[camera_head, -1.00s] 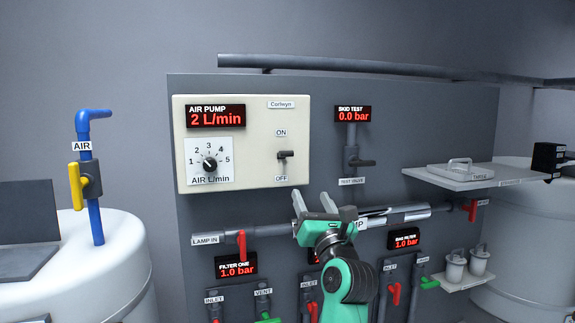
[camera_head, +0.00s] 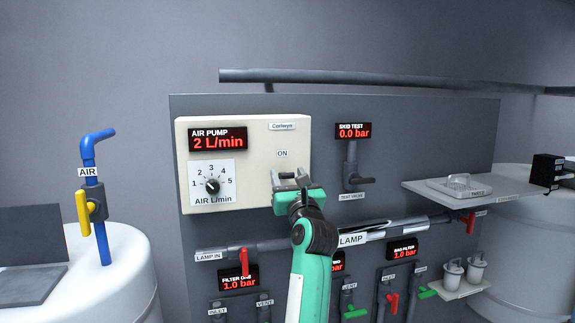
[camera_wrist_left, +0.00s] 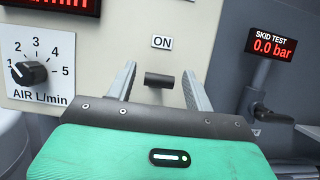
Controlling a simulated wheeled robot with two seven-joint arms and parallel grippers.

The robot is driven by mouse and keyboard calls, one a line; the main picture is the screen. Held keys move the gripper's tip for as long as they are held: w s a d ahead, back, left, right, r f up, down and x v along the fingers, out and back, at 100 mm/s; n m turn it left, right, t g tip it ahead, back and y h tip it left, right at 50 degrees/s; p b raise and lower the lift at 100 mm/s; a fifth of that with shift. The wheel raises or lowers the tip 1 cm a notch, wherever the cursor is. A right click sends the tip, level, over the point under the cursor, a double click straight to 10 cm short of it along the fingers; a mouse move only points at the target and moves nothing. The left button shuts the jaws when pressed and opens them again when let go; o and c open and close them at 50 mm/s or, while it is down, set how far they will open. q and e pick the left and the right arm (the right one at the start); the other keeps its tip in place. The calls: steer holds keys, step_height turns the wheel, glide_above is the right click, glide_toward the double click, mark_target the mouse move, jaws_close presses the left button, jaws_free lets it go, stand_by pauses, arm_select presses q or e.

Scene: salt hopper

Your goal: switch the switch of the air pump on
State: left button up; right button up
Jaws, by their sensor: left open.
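In the head view the gripper hides the OFF label and most of the switch. My right gripper is not in view.
Right of the box are the skid test display (camera_head: 353,131) and its test valve (camera_head: 356,180). The lamp pipe (camera_head: 390,230) runs below, with a red lamp-in handle (camera_head: 244,261). A shelf (camera_head: 425,187) juts out at the right.

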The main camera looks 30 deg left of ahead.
arm_select(q)
steer(key=shift+w+a+r, duration=0.25)
steer(key=shift+w+a, duration=0.15)
steer(key=shift+a, duration=0.1)
steer(key=c, duration=1)
steer(key=shift+r+g+h, duration=0.3)
steer(key=shift+h, duration=0.1)
steer(key=shift+w+a+r+g+h, duration=0.15)
steer(key=shift+r+g+h, duration=0.1)
steer(key=shift+g+h, duration=0.2)
steer(key=o, duration=1)
steer(key=shift+f, duration=0.1)
